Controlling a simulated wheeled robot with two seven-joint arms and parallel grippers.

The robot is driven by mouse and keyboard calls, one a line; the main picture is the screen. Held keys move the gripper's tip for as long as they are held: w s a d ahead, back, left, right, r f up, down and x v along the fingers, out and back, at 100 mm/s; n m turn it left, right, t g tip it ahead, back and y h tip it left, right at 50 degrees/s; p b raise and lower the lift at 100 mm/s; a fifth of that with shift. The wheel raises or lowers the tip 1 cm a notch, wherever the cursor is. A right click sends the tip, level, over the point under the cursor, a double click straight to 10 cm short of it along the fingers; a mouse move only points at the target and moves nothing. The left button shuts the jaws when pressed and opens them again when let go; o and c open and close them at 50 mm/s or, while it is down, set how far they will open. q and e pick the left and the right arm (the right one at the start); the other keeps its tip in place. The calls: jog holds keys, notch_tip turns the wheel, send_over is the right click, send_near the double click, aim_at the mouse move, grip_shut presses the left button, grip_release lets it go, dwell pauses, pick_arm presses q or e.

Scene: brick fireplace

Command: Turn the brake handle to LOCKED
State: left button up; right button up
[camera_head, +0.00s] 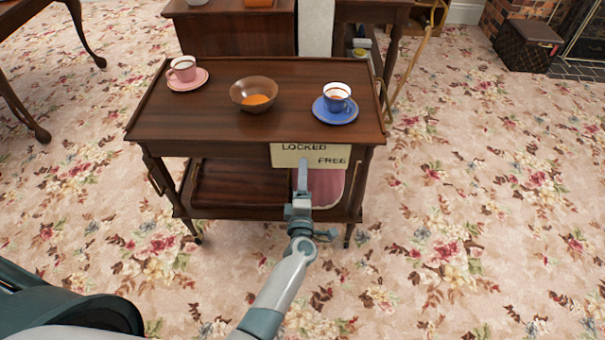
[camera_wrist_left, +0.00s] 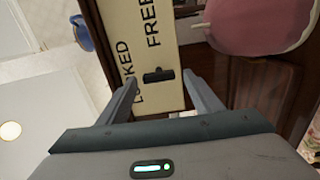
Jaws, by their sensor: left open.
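A cream plate (camera_head: 285,158) marked LOCKED and FREE is on the near side of a wooden tea trolley (camera_head: 210,125). In the left wrist view the plate (camera_wrist_left: 137,20) appears turned sideways, with a small black brake handle (camera_wrist_left: 158,75) on it below the word FREE. I cannot tell which word the handle points to. In the head view the handle is hidden behind my left gripper (camera_head: 303,165). In the wrist view my left gripper (camera_wrist_left: 161,77) is open, its fingers on either side of the handle, with gaps visible. My right gripper is out of view.
On the trolley top are a pink cup (camera_head: 183,68), a brown bowl (camera_head: 254,94) with orange contents, and a blue cup (camera_head: 337,97) on a saucer. A pink round object (camera_head: 328,186) is on the lower shelf. Carpet is clear to the right.

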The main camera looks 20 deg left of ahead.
pick_arm(q)
jog(key=p+v, duration=0.1)
jog(key=v, duration=1)
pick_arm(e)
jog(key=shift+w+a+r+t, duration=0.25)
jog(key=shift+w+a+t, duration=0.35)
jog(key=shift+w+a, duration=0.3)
pick_arm(q)
jog(key=s+d+f+m+g+h+p, duration=0.1)
jog(key=s+d+f+m+g+h, duration=0.25)
jog(key=f+m, duration=0.5)
jog(key=s+d+f+m+g+h+p, duration=0.15)
jog(key=s+f+m+h, duration=0.25)
jog(key=s+f+m, duration=0.45)
jog(key=s+a+f+m+g, duration=0.3)
jog(key=s+a+f, duration=0.1)
jog(key=s+f, duration=0.3)
jog(key=s+a+f+m+g+y, duration=0.1)
jog(key=s+a+f+m+g, duration=0.2)
jog(key=s+f, duration=0.4)
jog(key=shift+a+f+g, duration=0.5)
jog(key=shift+a+f, duration=0.05)
jog(key=shift+a, duration=0.15)
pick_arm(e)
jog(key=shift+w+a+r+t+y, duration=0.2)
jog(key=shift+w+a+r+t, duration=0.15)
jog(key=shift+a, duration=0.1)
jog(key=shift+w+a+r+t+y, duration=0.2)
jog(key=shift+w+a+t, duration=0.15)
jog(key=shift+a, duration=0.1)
